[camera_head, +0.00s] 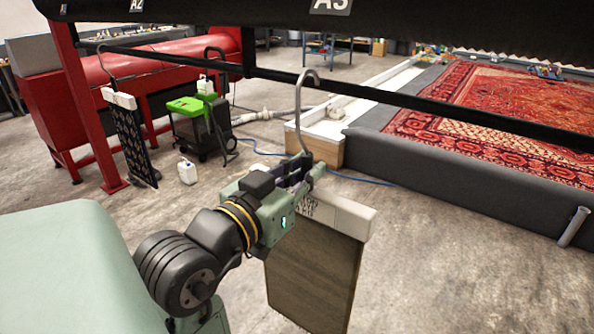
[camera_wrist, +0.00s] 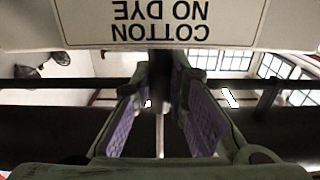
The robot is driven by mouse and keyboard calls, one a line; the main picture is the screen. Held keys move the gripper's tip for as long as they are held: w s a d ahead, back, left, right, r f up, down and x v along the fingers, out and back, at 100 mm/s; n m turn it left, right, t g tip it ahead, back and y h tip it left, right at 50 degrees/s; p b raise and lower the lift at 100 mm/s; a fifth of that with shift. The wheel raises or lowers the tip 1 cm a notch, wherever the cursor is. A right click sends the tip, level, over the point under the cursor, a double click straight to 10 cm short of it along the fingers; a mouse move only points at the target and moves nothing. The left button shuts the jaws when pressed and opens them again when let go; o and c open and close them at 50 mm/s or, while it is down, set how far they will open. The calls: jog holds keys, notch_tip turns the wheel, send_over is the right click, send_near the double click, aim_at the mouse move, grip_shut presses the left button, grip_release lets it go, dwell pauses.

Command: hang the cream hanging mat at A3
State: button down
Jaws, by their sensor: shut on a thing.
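My gripper (camera_head: 300,176) is shut on the stem of a metal hanger hook (camera_head: 299,118). Below it, a white clamp bar (camera_head: 345,214) carries the hanging mat (camera_head: 315,275), whose visible face looks grey-brown. In the wrist view the bar's label (camera_wrist: 160,20) reads "COTTON NO DYE", and purple finger pads flank the dark stem. The hook's curved top shows slightly above the thin black rail (camera_head: 420,105). I cannot tell whether it is over the rail or in front of it. The A3 sign (camera_head: 332,4) is on the dark beam above, slightly right of the hook.
A dark patterned mat (camera_head: 133,140) hangs at the left under the A2 sign (camera_head: 137,4). A red post (camera_head: 88,110) stands beside it. A cart with a green top (camera_head: 190,105) and a white jug (camera_head: 187,172) stand behind.

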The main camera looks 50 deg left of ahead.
jog(key=x, duration=1.4)
jog(key=shift+w, duration=0.4)
dwell(0.9)
jog(key=shift+r, duration=0.1)
jog(key=shift+f, duration=0.2)
jog(key=shift+f+b, duration=1.5)
jog(key=shift+f, duration=0.45)
jog(key=c, duration=1.5)
grip_release()
jog(key=v, duration=1.2)
jog(key=shift+a, duration=0.1)
